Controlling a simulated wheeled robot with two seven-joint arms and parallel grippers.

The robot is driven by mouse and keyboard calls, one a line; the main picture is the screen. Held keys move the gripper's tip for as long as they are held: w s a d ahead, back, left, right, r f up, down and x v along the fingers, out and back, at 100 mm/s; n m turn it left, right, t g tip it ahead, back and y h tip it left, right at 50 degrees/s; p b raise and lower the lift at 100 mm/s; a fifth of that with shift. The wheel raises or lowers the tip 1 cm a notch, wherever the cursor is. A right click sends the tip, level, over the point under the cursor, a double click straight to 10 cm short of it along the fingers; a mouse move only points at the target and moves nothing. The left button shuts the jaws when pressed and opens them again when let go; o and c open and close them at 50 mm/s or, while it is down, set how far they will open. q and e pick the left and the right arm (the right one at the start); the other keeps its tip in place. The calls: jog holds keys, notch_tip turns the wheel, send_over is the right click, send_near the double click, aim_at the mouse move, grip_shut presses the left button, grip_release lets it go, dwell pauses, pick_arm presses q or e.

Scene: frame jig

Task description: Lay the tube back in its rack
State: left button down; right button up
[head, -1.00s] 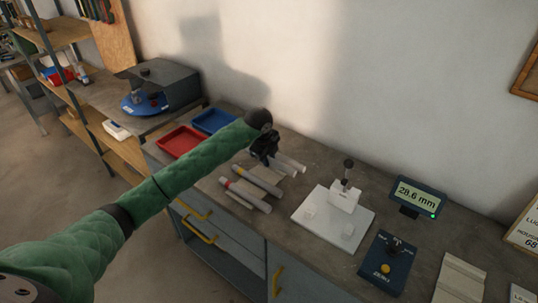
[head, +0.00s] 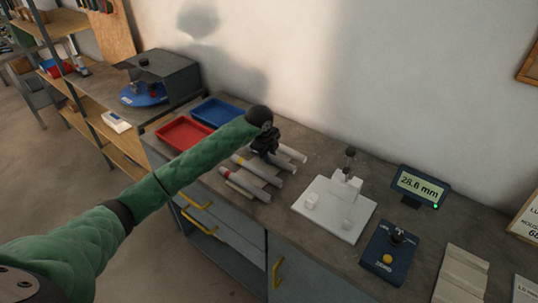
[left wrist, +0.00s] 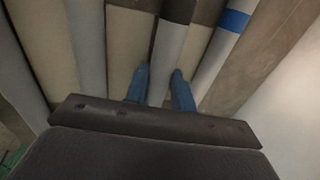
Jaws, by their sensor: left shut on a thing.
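My left gripper (head: 266,148) is over the row of tubes on the bench. In the left wrist view its blue fingertips (left wrist: 160,86) are shut on a grey tube with a dark band (left wrist: 168,50), one on each side of it. The held tube lies in line with the others, low over or in the beige rack (left wrist: 127,45); I cannot tell if it touches the rack. Beside it are a tube with a blue band (left wrist: 234,20) on the right and a grey tube (left wrist: 88,45) on the left. My right gripper is not in view.
A red tray (head: 184,133) and a blue tray (head: 217,111) stand left of the tubes. On the right are a white gauge plate (head: 333,212), a display (head: 419,187) reading 28.6 mm and a dark blue box (head: 388,254). The wall is close behind.

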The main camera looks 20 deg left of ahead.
pick_arm(q)
jog(key=shift+s+f, duration=0.1)
jog(key=shift+f, duration=0.15)
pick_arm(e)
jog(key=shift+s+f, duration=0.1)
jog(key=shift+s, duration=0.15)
